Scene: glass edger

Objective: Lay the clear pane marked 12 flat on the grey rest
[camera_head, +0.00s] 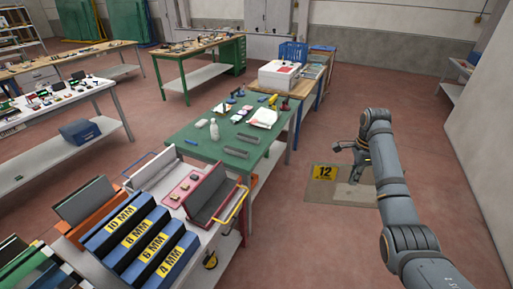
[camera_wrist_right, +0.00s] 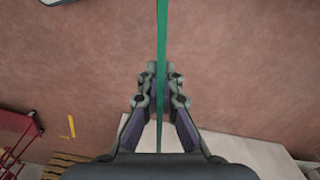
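The clear pane marked 12 (camera_head: 341,191) hangs in the open aisle right of the green table, its yellow label facing me in the head view. My right gripper (camera_head: 352,147) is at its top edge. In the right wrist view the pane shows edge-on as a thin green strip (camera_wrist_right: 162,45) between the fingers of my right gripper (camera_wrist_right: 161,85), which are closed on it. Two grey ribbed bars, apparently the grey rest (camera_head: 236,153), lie on the near part of the green table, with nothing on them. My left gripper is out of view.
The green table (camera_head: 208,150) also bears a white bottle (camera_head: 214,130), papers (camera_head: 263,118) and small tools. Before it stands a cart with a red-framed rack (camera_head: 212,195) and blue blocks marked in MM (camera_head: 148,245). The red floor around the pane is clear.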

